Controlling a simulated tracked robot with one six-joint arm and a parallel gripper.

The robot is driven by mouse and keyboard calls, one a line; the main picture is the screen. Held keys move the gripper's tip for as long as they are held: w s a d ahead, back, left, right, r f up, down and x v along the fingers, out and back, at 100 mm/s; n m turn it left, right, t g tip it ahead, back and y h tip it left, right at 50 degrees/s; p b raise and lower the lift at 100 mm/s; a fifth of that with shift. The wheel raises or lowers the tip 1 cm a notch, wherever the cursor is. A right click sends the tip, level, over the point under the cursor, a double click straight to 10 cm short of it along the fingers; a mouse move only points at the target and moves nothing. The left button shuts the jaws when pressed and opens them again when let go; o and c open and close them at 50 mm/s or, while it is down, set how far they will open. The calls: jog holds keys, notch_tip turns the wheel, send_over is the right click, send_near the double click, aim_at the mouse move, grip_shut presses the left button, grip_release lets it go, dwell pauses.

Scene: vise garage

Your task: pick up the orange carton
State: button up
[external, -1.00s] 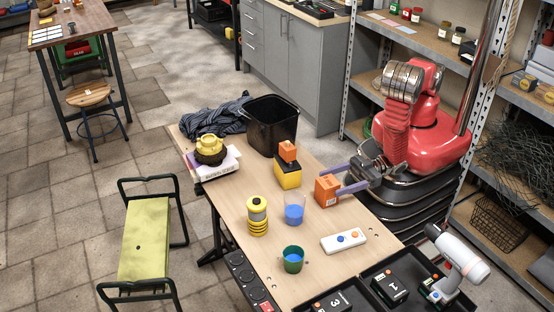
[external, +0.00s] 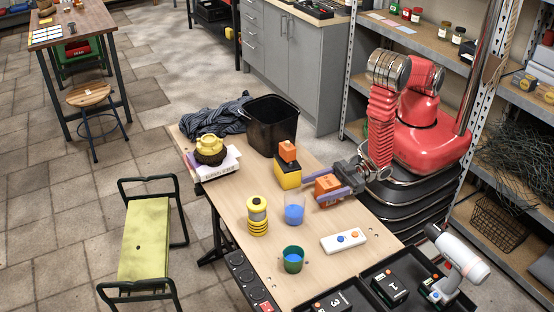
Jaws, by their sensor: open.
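The orange carton (external: 327,184) stands on the wooden workbench near its right edge, close to my red arm. My gripper (external: 327,190) has its two purple fingers on either side of the carton, one along its far side and one across its near side. The jaws are open. I cannot tell whether either finger touches the carton. The near finger hides part of the carton's lower face.
A yellow box with an orange block (external: 287,151) on top stands left of the carton. A clear cup with blue contents (external: 294,212), a yellow ringed canister (external: 257,217), a green cup (external: 292,261) and a white panel (external: 343,241) stand nearby. A black bin (external: 271,126) is behind.

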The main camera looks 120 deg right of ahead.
jog(key=shift+c, duration=0.3)
jog(key=shift+w, duration=0.1)
grip_shut()
dwell(0.9)
jog(key=shift+r, duration=0.15)
notch_tip(320, 180, up, 10)
dwell(0.9)
